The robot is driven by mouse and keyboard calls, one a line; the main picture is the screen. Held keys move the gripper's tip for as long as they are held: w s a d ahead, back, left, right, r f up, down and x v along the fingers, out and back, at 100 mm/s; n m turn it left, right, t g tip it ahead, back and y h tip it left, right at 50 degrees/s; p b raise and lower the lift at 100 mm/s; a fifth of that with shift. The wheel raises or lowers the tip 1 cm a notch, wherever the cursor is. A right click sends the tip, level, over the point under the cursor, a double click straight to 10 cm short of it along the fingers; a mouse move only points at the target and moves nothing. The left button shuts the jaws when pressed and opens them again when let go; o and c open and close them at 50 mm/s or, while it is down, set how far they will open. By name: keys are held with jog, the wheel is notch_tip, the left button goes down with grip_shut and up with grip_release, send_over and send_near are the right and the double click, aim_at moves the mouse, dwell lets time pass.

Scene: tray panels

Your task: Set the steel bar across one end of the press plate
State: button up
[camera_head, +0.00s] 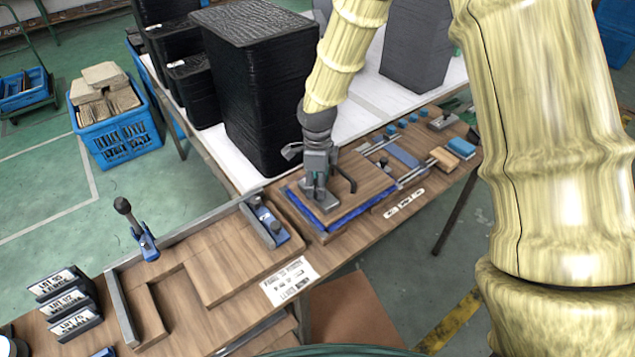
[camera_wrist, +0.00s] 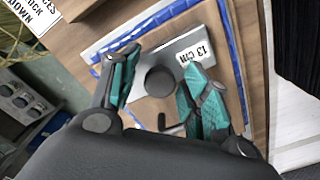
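The press plate (camera_head: 366,185) is a flat wooden board with blue sheet showing along its edges, on the workbench. In the wrist view its wood (camera_wrist: 190,28) shows inside the blue edging. The steel bar (camera_wrist: 205,42) is a flat grey piece with a white label and a round dark knob (camera_wrist: 160,82). It lies over the plate's left end in the head view; whether it fully touches the wood I cannot tell. My gripper (camera_head: 318,198) points down over it. The fingers (camera_wrist: 162,72) stand either side of the knob with gaps, and partly hide the bar.
A dark bent handle (camera_head: 345,172) stands beside my gripper. A blue clamp-like fixture (camera_head: 265,222) lies to the left on the bench. Tall black-wrapped stacks (camera_head: 262,95) stand close behind. Metal rails and small blue blocks (camera_head: 405,155) lie to the right.

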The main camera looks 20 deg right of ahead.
jog(key=shift+r, duration=0.1)
notch_tip(320, 180, up, 12)
jog(key=b, duration=0.2)
dwell(0.6)
